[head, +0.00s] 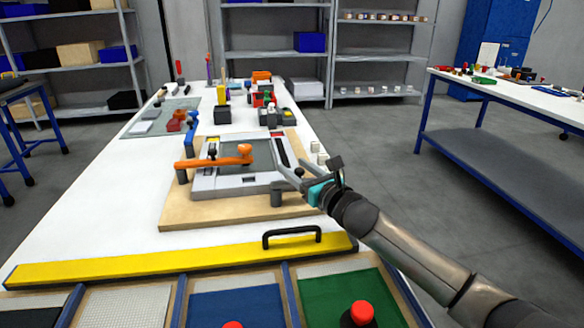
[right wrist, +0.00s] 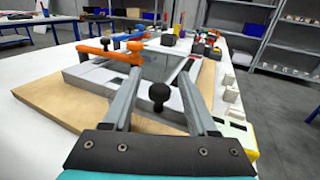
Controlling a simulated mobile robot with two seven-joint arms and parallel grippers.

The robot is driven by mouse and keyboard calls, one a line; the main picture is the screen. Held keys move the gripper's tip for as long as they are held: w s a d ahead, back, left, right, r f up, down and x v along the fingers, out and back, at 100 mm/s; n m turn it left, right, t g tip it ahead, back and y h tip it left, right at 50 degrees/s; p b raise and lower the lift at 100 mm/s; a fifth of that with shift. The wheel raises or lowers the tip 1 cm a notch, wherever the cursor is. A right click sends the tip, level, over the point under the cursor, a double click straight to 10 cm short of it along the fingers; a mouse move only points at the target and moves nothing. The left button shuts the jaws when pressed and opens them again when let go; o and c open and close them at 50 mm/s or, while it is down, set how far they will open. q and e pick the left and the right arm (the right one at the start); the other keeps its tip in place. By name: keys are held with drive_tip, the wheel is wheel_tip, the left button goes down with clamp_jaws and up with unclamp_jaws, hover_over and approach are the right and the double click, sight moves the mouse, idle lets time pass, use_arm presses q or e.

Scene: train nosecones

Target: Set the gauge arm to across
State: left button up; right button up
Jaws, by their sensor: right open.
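The gauge arm (head: 212,160) is an orange bar with a round orange knob at its right end. It lies roughly left to right across the left part of a grey frame fixture (head: 235,184) on a wooden board (head: 190,212). In the right wrist view the orange arm (right wrist: 105,54) runs beyond the left finger. My right gripper (head: 288,172) is open at the fixture's right side, apart from the orange knob. In the right wrist view a black knob (right wrist: 158,92) stands between the spread fingers (right wrist: 160,76). My left gripper is not in view.
A yellow bar with a black handle (head: 180,262) lies across the near table, before blue and green panels (head: 345,297) with red buttons. Small white blocks (head: 320,154) stand right of the fixture. Coloured parts and a grey mat (head: 145,125) lie farther back.

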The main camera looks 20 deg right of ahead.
drive_tip(key=shift+w+a, duration=0.15)
drive_tip(key=shift+w, duration=0.85)
clamp_jaws()
idle(0.9)
